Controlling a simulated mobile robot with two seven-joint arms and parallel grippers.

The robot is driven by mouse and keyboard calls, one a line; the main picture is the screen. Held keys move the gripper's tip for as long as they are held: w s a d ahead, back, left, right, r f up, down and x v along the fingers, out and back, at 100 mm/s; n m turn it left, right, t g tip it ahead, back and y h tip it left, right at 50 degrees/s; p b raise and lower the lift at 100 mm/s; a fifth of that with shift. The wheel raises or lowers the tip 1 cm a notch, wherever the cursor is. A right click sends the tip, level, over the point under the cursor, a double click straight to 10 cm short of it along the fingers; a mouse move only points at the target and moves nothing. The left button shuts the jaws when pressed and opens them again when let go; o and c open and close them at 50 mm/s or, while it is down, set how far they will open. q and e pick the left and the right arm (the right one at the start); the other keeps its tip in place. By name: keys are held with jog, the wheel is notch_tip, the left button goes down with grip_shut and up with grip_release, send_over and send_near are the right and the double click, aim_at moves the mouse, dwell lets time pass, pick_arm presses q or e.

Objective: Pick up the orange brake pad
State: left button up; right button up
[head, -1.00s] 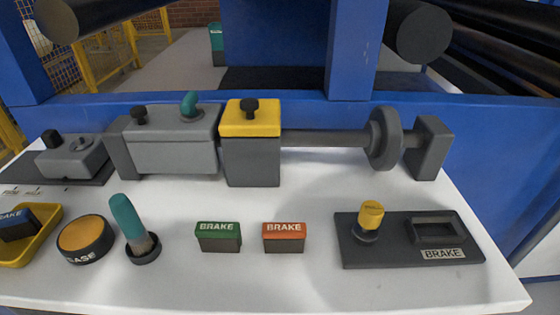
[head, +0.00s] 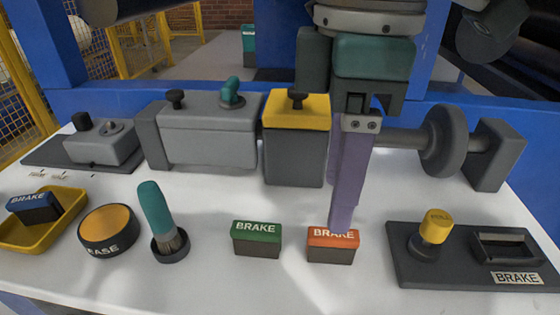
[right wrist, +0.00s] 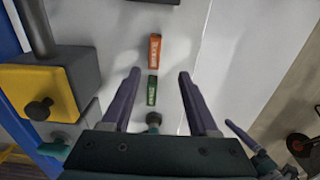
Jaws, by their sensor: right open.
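The orange brake pad (head: 333,246), a small block with an orange top, a dark base and a BRAKE label, stands on the white bench. My right gripper (head: 342,222) is above it with its purple fingers pointing down, and one finger covers part of the pad's top. In the right wrist view the right gripper (right wrist: 159,73) is open and empty, and the orange pad (right wrist: 154,50) lies beyond the fingertips. Part of my left gripper (right wrist: 238,131) shows at the lower right of the right wrist view; its opening is unclear.
A green brake pad (head: 257,238) stands left of the orange one. A dark plate (head: 440,272) with a yellow knob (head: 436,226) lies to the right. A brush (head: 157,215), round container (head: 107,232) and yellow tray (head: 68,228) are farther left. A yellow-topped block (head: 296,140) stands behind.

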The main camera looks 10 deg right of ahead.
aim_at(333, 240)
jog(key=f+b, duration=0.1)
jog(key=f, duration=0.2)
jog(key=f+b, duration=0.1)
jog(key=f, duration=0.2)
jog(key=d+f+b, duration=0.1)
jog(key=f, duration=0.2)
jog(key=shift+w+f, duration=0.35)
jog(key=shift+f, duration=0.05)
jog(key=c, duration=0.4)
grip_shut()
jog(key=shift+r, duration=0.1)
